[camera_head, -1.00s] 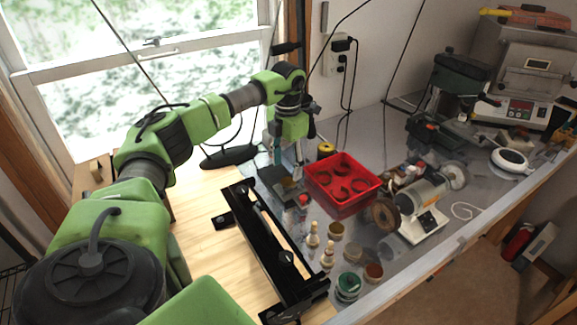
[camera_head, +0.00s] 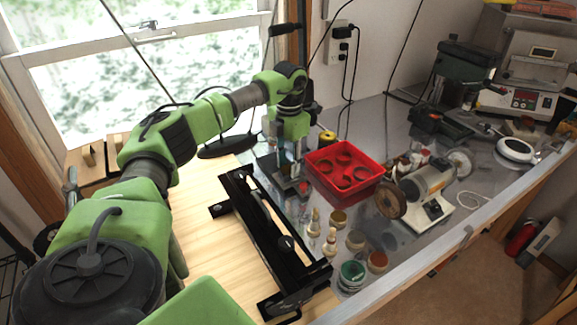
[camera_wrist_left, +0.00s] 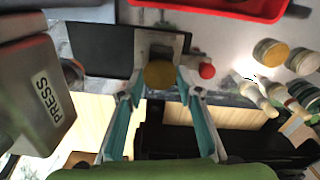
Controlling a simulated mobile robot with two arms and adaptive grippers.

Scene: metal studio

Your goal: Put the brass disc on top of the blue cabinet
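The brass disc (camera_wrist_left: 160,74) shows in the left wrist view as a round, dull gold face between the two fingertips. It lies at the near edge of a small grey metal piece; I cannot tell whether the fingers touch it. My left gripper (camera_head: 291,180) is open and points down over the bench by the dark plate (camera_wrist_left: 100,48). Its teal fingers (camera_wrist_left: 161,92) stand on either side of the disc. In the head view the gripper hides the disc. I cannot make out a blue cabinet in either view. My right gripper is not in view.
A red bin (camera_head: 325,178) stands just right of the left gripper. A red-capped bottle (camera_wrist_left: 206,71) is close beside the right finger. A black rail fixture (camera_head: 262,225) lies in front, with several small jars (camera_head: 352,272) to its right. A grey "PRESS" housing (camera_wrist_left: 40,95) is at left.

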